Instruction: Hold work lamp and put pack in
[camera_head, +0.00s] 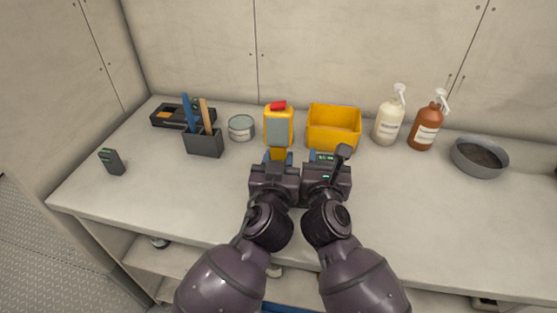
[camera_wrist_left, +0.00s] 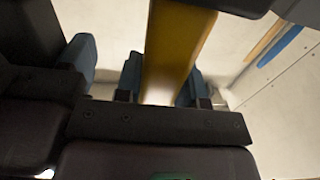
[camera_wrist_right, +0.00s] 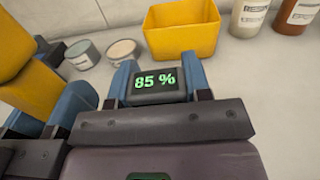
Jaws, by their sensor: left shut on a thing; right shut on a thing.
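The work lamp (camera_head: 279,127) is yellow with a grey face and a red top. It stands upright in the middle of the counter in the head view. My left gripper (camera_head: 278,157) is shut on its lower yellow part, which shows between the blue fingers in the left wrist view (camera_wrist_left: 172,55). My right gripper (camera_head: 324,160) is shut on a dark pack (camera_wrist_right: 158,84) whose green display reads 85 %. The pack is right of the lamp and apart from it. A second dark pack (camera_head: 112,161) with green marks stands at the far left.
A yellow bin (camera_head: 334,142) stands behind my right gripper. A pen holder (camera_head: 204,145), a tin (camera_head: 241,127) and a black tray-like unit (camera_head: 165,119) are left of the lamp. Two pump bottles (camera_head: 388,125) (camera_head: 427,132) and a grey bowl (camera_head: 465,168) are at right. The front right counter is clear.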

